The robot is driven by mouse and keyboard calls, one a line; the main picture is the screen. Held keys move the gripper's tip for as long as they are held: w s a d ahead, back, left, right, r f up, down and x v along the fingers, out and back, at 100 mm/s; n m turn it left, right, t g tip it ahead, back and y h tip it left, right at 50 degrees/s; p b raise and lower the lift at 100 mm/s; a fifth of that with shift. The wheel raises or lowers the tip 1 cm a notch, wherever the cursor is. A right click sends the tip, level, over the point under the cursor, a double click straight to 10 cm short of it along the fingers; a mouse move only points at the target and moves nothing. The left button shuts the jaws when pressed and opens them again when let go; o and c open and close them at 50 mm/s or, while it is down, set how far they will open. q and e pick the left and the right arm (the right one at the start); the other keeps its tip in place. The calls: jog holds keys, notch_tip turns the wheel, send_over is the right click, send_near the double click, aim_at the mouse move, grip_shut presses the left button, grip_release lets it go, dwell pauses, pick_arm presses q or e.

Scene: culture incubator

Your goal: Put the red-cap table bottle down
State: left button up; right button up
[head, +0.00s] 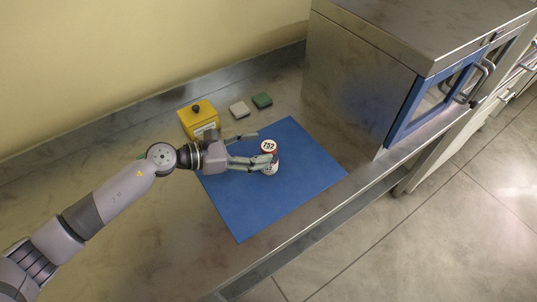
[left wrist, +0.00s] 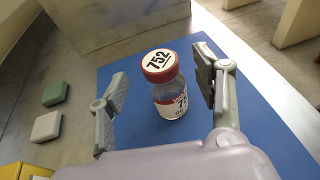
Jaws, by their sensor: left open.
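The red-cap bottle (head: 269,158) stands upright on the blue mat (head: 290,190). Its white top label reads 752, and it also shows in the left wrist view (left wrist: 170,100). My left gripper (head: 263,149) is open, with its fingers on either side of the bottle. In the left wrist view the left gripper (left wrist: 160,85) has a clear gap between the bottle and its left finger. The right finger is closer to the bottle, with a small gap. My right gripper is not in view.
A yellow box (head: 199,120) with a black knob stands behind the mat, near my left wrist. A white block (head: 239,109) and a green block (head: 262,100) lie beyond the mat. A steel incubator (head: 360,80) with a blue-framed door stands at the right. The mat's front part is clear.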

aim_at(264, 147)
pick_arm(q)
jog(key=p+x, duration=0.1)
jog(key=x, duration=0.3)
jog(key=shift+d+r, duration=0.1)
jog(key=shift+r, duration=0.05)
jog(key=shift+c, duration=0.2)
grip_shut()
dwell(0.4)
